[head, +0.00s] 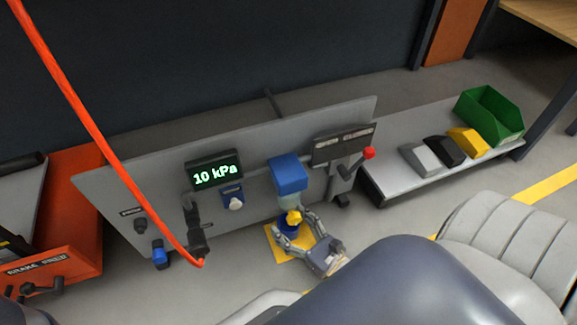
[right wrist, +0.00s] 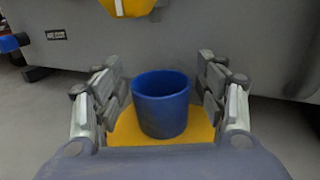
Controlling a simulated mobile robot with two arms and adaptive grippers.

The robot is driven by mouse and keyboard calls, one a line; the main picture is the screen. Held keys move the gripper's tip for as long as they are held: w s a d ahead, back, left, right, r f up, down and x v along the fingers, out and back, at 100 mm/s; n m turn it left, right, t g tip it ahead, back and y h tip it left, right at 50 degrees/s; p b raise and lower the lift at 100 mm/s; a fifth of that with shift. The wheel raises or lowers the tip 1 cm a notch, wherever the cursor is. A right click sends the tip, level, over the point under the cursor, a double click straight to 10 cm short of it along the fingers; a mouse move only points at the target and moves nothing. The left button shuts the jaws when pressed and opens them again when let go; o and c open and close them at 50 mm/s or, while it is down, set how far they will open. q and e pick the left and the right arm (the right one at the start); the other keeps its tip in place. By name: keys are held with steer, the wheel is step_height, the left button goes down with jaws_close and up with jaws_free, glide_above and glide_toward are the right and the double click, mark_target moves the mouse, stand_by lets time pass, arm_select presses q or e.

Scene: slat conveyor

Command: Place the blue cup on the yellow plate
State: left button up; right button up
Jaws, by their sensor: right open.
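The blue cup (right wrist: 161,108) is upright and appears to stand on the yellow plate (right wrist: 120,130) in the right wrist view. In the head view the cup (head: 287,231) is partly hidden by a yellow-bottomed fitting, and the plate (head: 291,253) lies on the floor below it. My right gripper (head: 293,227) is open, with one finger on each side of the cup. In the right wrist view, gaps show between the fingers (right wrist: 164,95) and the cup wall. My left gripper is not in view.
A blue-topped unit with a yellow bottom (head: 293,216) hangs from the grey panel (head: 120,190) just above the cup. An orange hose (head: 85,120) crosses on the left. A low bench (head: 385,185) holds a green bin (head: 490,115) and several blocks. A grey rounded seat-like shape stands right.

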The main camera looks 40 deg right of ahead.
steer(key=s, duration=0.3)
steer(key=s+d, duration=0.1)
steer(key=s, duration=0.7)
steer(key=shift+d, duration=0.35)
steer(key=shift+f, duration=0.1)
